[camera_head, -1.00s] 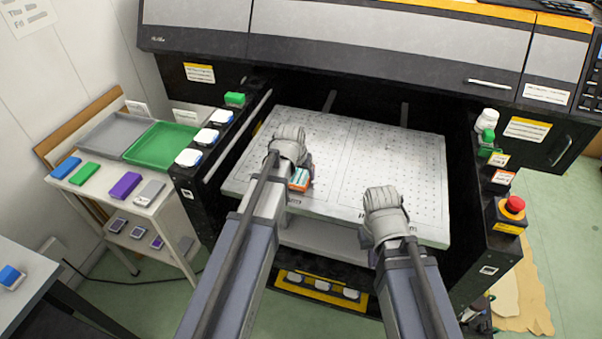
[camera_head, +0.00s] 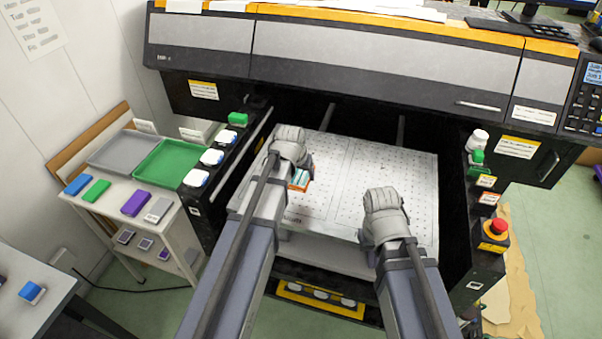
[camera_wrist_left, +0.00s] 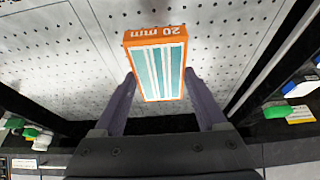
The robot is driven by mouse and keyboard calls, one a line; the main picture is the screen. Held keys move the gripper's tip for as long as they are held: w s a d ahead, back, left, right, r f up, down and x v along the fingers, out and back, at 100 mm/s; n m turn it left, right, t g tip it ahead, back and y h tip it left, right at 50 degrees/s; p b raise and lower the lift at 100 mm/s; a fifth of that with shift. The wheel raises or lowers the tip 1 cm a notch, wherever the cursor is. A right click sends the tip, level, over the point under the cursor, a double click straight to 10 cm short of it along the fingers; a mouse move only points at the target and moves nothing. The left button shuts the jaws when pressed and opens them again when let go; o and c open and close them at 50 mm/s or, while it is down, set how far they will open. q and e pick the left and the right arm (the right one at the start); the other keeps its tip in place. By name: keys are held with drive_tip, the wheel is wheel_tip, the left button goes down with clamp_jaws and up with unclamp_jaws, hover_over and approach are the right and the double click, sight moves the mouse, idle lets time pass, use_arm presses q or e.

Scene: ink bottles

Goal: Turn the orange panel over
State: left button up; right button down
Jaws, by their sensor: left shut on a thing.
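The orange panel (camera_head: 305,186) shows beside my left wrist over the left part of the white perforated bed (camera_head: 385,170). In the left wrist view the panel (camera_wrist_left: 157,42) turns a teal face with white stripes to the camera, and its far orange edge reads "20 mm" upside down. My left gripper (camera_wrist_left: 160,82) is shut on the panel, one finger on each long side. In the head view my left gripper (camera_head: 291,160) partly hides the panel. I cannot tell whether the panel touches the bed. My right gripper (camera_head: 385,210) is over the bed's front right; its fingers are hidden.
The dark printer body (camera_head: 370,50) overhangs the bed's back. Side rails flank it, with white-capped bottles (camera_head: 212,157) at left and a red stop button (camera_head: 497,227) at right. A side table holds a green tray (camera_head: 168,160) and coloured blocks. The bed's middle is clear.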

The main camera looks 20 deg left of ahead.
sight(299, 180)
use_arm(q)
drive_tip(key=shift+f+b, duration=2.9)
drive_tip(key=shift+f, duration=0.1)
drive_tip(key=o, duration=1.3)
drive_tip(key=shift+r, duration=0.15)
drive_tip(key=p+v, duration=0.7)
drive_tip(key=shift+s+r, duration=0.15)
drive_tip(key=shift+r, duration=0.2)
drive_tip(key=shift+f, duration=0.1)
